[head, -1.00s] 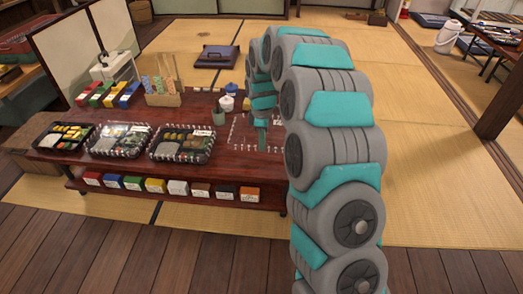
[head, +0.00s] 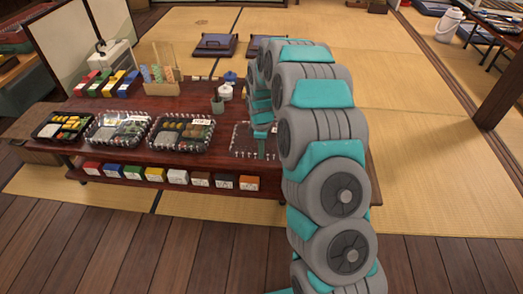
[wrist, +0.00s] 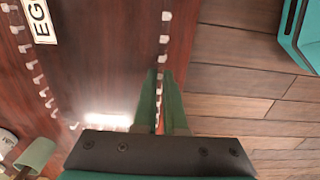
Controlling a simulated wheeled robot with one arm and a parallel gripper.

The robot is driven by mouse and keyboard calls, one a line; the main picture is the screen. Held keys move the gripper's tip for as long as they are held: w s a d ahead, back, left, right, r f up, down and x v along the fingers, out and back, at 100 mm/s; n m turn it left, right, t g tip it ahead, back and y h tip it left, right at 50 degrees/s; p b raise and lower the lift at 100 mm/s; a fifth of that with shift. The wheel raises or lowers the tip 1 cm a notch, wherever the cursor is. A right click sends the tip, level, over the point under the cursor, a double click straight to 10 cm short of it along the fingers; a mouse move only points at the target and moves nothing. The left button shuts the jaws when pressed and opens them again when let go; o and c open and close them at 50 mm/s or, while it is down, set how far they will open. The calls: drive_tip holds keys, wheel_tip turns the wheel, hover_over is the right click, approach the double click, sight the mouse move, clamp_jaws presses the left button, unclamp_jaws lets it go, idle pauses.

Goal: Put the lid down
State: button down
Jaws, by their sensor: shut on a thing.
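The lid (head: 240,140) is a clear sheet edged with white clips, at the right part of the dark red table, right of the lunch boxes. In the wrist view the lid's clipped rim (wrist: 165,43) runs between the fingers of my gripper (wrist: 160,92), which is shut on it. In the head view my gripper (head: 262,150) is at the lid's right side, partly hidden by my arm. I cannot tell whether the lid touches the table.
Three filled lunch boxes stand in a row: left (head: 63,127), middle (head: 117,131), right (head: 181,133). A green cup (head: 218,105) and a white pot (head: 226,91) stand behind the lid. Coloured boxes (head: 155,174) line the lower shelf. Table (head: 215,170) edge is near; wood floor lies beyond.

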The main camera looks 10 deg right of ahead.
drive_tip(key=c, duration=1)
unclamp_jaws()
wheel_tip(320, 180, up, 11)
drive_tip(key=s+a+r+m, duration=0.1)
drive_tip(key=s+r+m, duration=0.3)
drive_tip(key=s+r, duration=0.6)
drive_tip(key=s+d+m+g, duration=0.1)
drive_tip(key=s+m, duration=0.9)
drive_tip(key=s, duration=2.3)
drive_tip(key=shift+s+g, duration=0.3)
drive_tip(key=shift+g, duration=0.2)
drive_tip(key=shift+r, duration=0.1)
